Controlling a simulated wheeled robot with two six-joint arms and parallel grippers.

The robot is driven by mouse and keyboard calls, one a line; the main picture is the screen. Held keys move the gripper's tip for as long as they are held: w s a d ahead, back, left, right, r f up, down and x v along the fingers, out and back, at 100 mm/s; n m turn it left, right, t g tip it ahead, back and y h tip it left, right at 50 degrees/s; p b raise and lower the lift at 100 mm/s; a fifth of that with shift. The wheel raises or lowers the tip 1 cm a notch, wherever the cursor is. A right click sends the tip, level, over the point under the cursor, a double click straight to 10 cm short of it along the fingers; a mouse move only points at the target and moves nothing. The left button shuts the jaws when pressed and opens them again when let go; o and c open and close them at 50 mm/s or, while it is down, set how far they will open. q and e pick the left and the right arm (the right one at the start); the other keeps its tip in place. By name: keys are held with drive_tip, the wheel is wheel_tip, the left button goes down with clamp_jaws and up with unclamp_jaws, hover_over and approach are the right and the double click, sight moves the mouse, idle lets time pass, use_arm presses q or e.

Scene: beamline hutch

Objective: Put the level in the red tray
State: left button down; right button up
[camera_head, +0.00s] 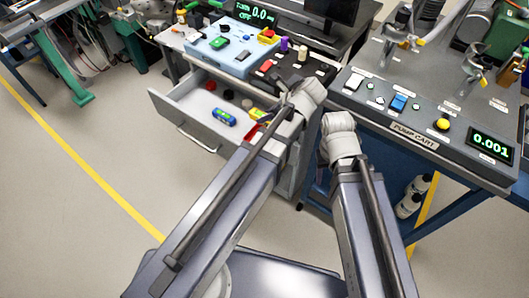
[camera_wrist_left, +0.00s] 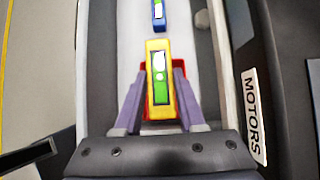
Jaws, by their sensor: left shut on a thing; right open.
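A yellow level (camera_wrist_left: 172,104) with a green-and-white window is between the fingers of my left gripper (camera_wrist_left: 160,78), which is shut on it. The level's yellow end also shows in the head view (camera_head: 259,113), in the open drawer area. The red tray (camera_head: 254,133) is in the drawer, partly hidden by my left arm. In the left wrist view, red edges of the tray show behind the level, so the level is over or in it; I cannot tell whether it touches the bottom. My right gripper is out of sight behind its arm.
The grey drawer (camera_head: 184,125) stands open. A blue item with a green label (camera_head: 224,117) and dark round items (camera_head: 247,104) lie in it. The pump cart (camera_head: 418,139) stands at right.

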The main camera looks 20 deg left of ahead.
use_arm(q)
drive_tip(key=shift+f+b, duration=5)
drive_tip(key=shift+f, duration=0.5)
drive_tip(key=shift+f, duration=0.25)
drive_tip(key=c, duration=0.5)
unclamp_jaws()
drive_tip(key=shift+r, duration=0.1)
drive_tip(key=shift+r, duration=0.1)
